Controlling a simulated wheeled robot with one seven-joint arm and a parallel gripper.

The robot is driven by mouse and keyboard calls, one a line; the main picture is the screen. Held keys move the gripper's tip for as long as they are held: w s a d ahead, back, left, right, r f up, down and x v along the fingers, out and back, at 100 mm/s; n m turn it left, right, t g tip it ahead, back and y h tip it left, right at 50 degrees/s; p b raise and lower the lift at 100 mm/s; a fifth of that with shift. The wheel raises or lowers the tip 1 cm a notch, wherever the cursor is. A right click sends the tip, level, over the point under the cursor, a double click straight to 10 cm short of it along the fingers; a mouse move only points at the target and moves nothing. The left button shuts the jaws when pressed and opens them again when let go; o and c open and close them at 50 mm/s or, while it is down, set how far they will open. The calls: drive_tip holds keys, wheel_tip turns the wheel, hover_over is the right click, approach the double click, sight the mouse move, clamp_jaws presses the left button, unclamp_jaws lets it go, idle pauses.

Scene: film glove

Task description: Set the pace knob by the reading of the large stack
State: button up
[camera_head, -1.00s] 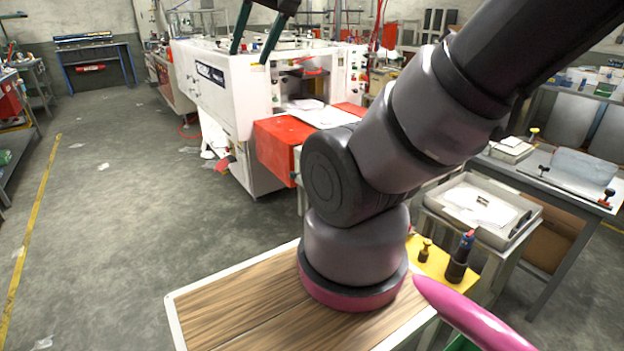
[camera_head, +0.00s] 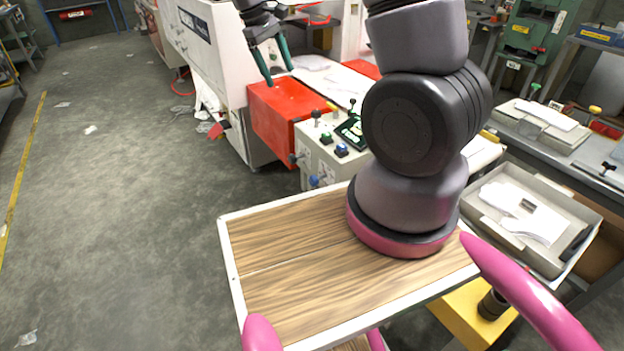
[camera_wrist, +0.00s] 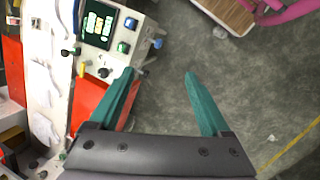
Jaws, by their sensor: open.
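My gripper (camera_head: 272,80) is open and empty, its green fingers pointing down over the red box beside the white machine. In the wrist view the gripper (camera_wrist: 160,73) has its fingers wide apart, with grey floor between them. A pale control panel (camera_head: 312,153) lies just right of and below it. The panel carries a dark screen (camera_wrist: 98,24) with green marks too small to read. Black knobs (camera_head: 294,158), a blue knob (camera_head: 316,181) and a yellow knob (camera_wrist: 82,68) show on it. I cannot tell which is the pace knob, nor identify the large stack.
My wood-topped deck fills the lower middle. The white machine (camera_head: 205,50) and red box (camera_head: 275,112) stand behind the panel. A tray (camera_head: 482,222) with white sheets or gloves is at right, near a yellow surface (camera_head: 465,310). The floor at left (camera_head: 120,200) is mostly clear.

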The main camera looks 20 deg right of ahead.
drive_tip(key=w+a+f+n+h, duration=0.1)
drive_tip(key=w+f+n+h, duration=0.2)
drive_tip(key=f, duration=0.8)
drive_tip(key=a+f+n+h, duration=0.1)
drive_tip(key=f+n+h, duration=0.25)
drive_tip(key=f, duration=0.75)
drive_tip(key=n+t+h, duration=0.3)
drive_tip(key=n, duration=0.6)
approach(310, 181)
drive_tip(key=shift+m, duration=0.25)
drive_tip(key=x, duration=1)
drive_tip(key=shift+s+d, duration=0.1)
drive_tip(key=shift+d, duration=0.3)
drive_tip(key=shift+r, duration=0.1)
drive_tip(key=shift+c, duration=0.4)
clamp_jaws()
